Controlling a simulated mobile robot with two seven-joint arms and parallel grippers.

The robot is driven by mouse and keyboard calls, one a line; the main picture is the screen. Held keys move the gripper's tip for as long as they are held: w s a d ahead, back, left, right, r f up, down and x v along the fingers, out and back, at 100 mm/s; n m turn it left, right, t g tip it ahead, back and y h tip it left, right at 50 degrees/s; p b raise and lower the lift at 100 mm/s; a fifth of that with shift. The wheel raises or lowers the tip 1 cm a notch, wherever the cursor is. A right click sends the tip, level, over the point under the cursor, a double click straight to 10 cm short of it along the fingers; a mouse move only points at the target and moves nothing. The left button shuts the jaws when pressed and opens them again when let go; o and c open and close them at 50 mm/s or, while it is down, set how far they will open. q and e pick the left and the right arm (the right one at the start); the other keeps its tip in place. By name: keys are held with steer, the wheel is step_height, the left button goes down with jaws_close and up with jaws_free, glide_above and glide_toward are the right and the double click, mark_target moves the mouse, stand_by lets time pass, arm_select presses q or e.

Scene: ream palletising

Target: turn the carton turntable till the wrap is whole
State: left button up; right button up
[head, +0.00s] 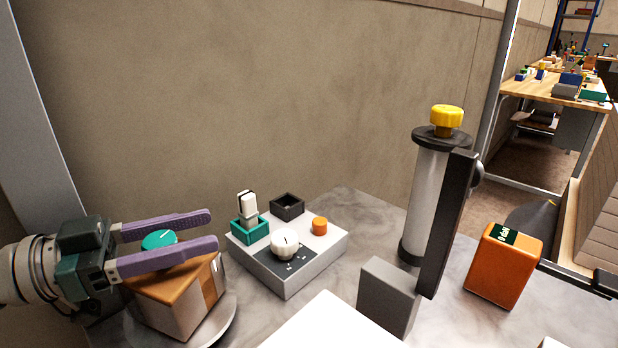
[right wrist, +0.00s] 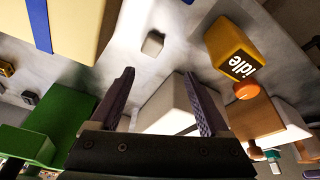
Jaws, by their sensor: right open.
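The carton (head: 160,309) stands on the round grey turntable (head: 217,328) at lower left in the head view. Its top is brown and its visible side is partly pale; how far wrap covers it I cannot tell. A teal knob (head: 158,240) shows above the carton. My left gripper (head: 211,230) has its purple fingers on either side of this knob; whether they press on it is unclear. A pale film roll (head: 427,195) with a yellow top knob (head: 447,117) stands upright at centre right. My right gripper (right wrist: 160,90) is open and empty in the right wrist view.
A control box (head: 287,269) with a white dial, orange button and small teal and black holders stands behind the carton. A grey block (head: 387,297) is beside the roll.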

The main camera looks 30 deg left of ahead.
arm_select(q)
steer(key=o, duration=0.4)
arm_select(e)
steer(key=shift+a, duration=0.1)
arm_select(q)
steer(key=shift+r, duration=0.1)
steer(key=shift+r+p, duration=4.4)
steer(key=shift+r, duration=5.6)
arm_select(e)
step_height(320, 180, up, 9)
arm_select(q)
steer(key=shift+c, duration=0.2)
arm_select(e)
steer(key=shift+f, duration=0.1)
